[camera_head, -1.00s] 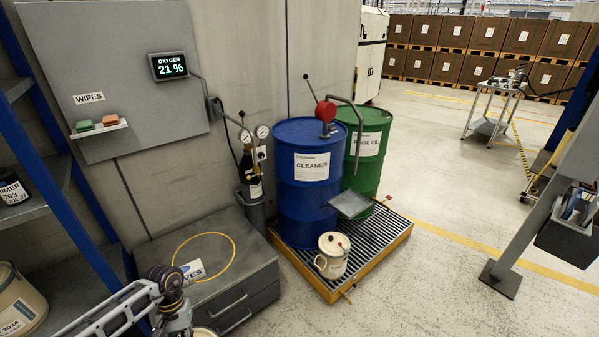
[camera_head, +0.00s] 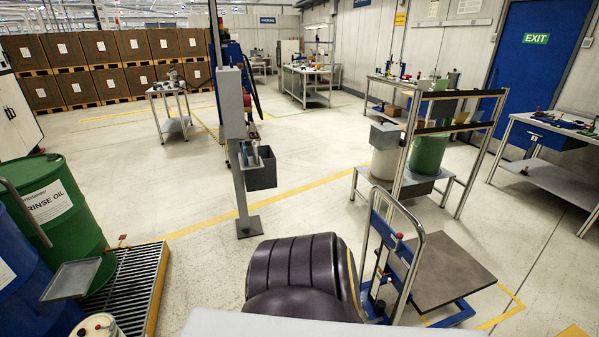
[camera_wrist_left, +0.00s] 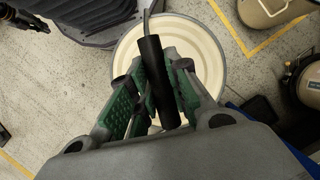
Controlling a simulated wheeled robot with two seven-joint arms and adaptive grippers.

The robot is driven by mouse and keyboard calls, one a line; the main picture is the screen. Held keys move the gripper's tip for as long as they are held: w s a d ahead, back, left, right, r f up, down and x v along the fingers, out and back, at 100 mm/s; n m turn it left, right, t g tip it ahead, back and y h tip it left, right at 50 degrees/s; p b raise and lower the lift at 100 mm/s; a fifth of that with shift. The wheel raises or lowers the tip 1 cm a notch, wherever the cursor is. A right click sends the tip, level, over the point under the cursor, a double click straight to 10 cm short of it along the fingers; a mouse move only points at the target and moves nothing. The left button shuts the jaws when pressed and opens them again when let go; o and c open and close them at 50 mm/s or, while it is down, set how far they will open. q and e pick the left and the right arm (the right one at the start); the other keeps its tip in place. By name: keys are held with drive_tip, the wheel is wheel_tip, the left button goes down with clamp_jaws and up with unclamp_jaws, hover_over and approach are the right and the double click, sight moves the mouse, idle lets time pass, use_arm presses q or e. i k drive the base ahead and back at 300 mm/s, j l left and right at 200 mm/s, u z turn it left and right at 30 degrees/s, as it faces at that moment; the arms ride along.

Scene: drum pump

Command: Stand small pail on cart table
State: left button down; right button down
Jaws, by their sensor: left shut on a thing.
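The small pail (camera_wrist_left: 200,42) is cream and round, seen from above in the left wrist view. Its dark grip (camera_wrist_left: 151,70) on the wire handle lies between the green-padded fingers of my left gripper (camera_wrist_left: 158,92), which is shut on it. The pail hangs below the gripper; its lower side is hidden. The cart table (camera_head: 455,275) has a flat dark grey top on a blue frame with a silver push handle. It stands at the lower right in the head view, and its visible top is bare. The head view shows neither gripper.
A blue drum (camera_head: 25,275) and a green drum (camera_head: 55,205) stand on a grated pallet (camera_head: 130,275) at the left. A lidded cream can (camera_head: 98,326) is beside them. A grey post (camera_head: 240,160) rises mid-floor. A bench (camera_head: 448,175) stands behind the cart. Floor between is clear.

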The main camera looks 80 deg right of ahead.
sight(447, 260)
drive_tip(key=z, duration=3.55)
